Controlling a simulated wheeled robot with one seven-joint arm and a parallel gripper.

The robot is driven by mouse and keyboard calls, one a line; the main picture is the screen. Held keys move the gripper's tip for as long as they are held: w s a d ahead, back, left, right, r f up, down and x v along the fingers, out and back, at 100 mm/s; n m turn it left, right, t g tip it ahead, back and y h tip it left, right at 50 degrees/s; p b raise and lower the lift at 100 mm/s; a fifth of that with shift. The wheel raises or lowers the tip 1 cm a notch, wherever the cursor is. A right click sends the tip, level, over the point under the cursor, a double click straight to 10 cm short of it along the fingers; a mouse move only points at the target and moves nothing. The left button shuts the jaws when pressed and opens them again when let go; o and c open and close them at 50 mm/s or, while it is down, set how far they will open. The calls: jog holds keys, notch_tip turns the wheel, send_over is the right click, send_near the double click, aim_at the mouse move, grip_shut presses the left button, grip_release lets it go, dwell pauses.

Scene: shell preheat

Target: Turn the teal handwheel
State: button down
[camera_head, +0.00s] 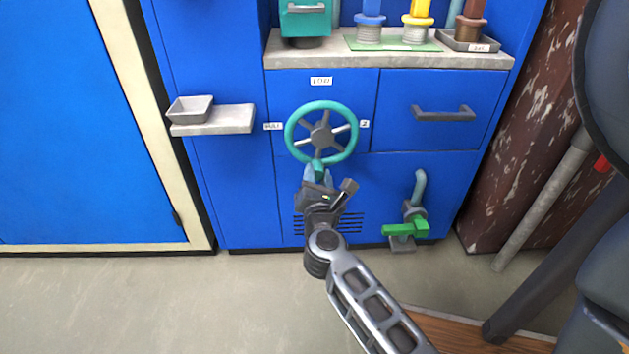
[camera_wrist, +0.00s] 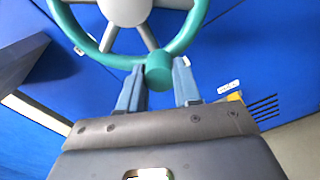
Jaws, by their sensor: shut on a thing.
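The teal handwheel (camera_head: 353,135) is mounted on the front of a blue cabinet, with a grey hub and grey spokes. A teal knob sticks out from the bottom of its rim (camera_head: 318,164). My gripper (camera_head: 317,174) reaches up to the wheel from below. In the wrist view my gripper's two blue fingers (camera_wrist: 159,84) stand on either side of the knob (camera_wrist: 159,70), shut on it. The upper part of the wheel rim (camera_wrist: 185,35) is cut off in the wrist view.
A grey shelf with a small tray (camera_head: 212,119) juts out left of the wheel. A drawer with a dark handle (camera_head: 443,113) is to the right. A green valve handle (camera_head: 405,230) on a pipe is at lower right. A counter (camera_head: 390,58) above holds several coloured items.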

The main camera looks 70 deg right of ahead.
jog(key=w+a+r+m, duration=0.2)
jog(key=w+r+m, duration=0.4)
jog(key=m, duration=0.9)
jog(key=shift+a+r+m+b, duration=0.15)
jog(key=shift+r+m+b, duration=0.25)
jog(key=shift+r, duration=0.45)
jog(key=c, duration=0.8)
grip_release()
jog(key=shift+s, duration=0.1)
send_near(288, 138)
jog(key=shift+v, duration=1.05)
